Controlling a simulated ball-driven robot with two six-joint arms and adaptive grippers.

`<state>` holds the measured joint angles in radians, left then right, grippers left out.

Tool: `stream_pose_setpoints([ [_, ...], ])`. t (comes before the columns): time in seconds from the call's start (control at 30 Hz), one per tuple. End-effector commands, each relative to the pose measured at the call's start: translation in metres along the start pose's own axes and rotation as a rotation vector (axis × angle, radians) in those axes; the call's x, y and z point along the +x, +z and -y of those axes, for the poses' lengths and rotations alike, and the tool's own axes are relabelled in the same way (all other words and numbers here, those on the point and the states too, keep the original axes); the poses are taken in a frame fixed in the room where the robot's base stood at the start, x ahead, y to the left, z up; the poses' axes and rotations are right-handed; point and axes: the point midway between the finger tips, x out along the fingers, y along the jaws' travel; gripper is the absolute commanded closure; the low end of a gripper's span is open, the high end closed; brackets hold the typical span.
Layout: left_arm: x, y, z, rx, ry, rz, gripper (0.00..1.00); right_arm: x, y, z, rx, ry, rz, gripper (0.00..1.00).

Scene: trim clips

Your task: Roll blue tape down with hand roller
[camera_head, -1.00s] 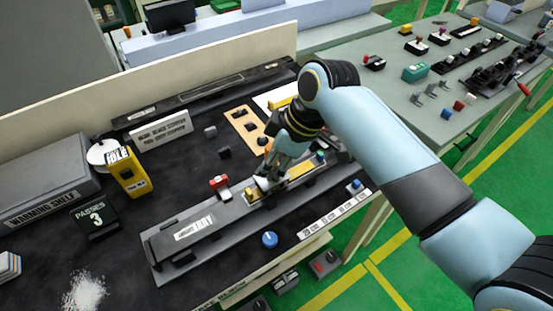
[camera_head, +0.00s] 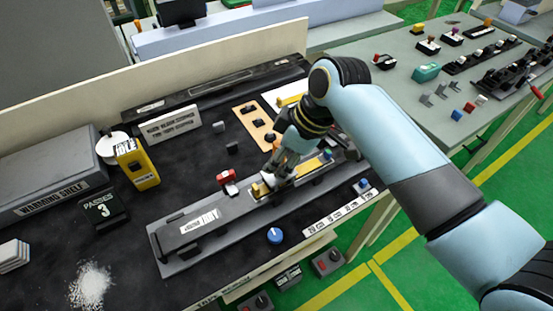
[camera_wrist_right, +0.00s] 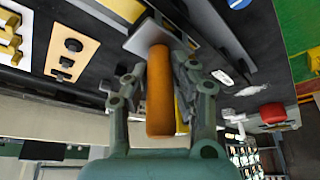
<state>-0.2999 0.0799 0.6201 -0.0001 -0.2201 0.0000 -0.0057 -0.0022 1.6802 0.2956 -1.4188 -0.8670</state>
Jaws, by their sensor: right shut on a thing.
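My right gripper (camera_head: 273,181) is over the long grey fixture near the front edge of the bench. In the right wrist view its fingers are closed on both sides of an orange-brown handle (camera_wrist_right: 159,92), which I take to be the hand roller's. The roller's working end is not clear. A yellow strip (camera_head: 309,169) lies along the fixture (camera_head: 235,226), just right of the gripper. A small blue piece (camera_head: 327,155) shows near its right end; I cannot tell whether it is the blue tape. My left gripper is not in view.
A red-topped clip (camera_head: 226,178) stands just left of the gripper. A yellow device (camera_head: 137,166), a "PASSES 3" sign (camera_head: 102,208) and a warming shelf (camera_head: 45,172) stand at the left.

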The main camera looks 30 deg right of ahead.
Motion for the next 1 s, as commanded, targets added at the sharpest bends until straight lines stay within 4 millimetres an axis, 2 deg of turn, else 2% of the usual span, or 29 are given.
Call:
stream_pose_setpoints([
  [0.03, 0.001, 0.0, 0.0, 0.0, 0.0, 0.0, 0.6, 0.002, 0.006, 0.0, 0.002, -0.005, 0.01, 1.0],
  [1.0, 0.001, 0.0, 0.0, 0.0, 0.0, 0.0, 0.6, -0.008, 0.03, -0.026, 0.002, -0.005, 0.01, 1.0],
])
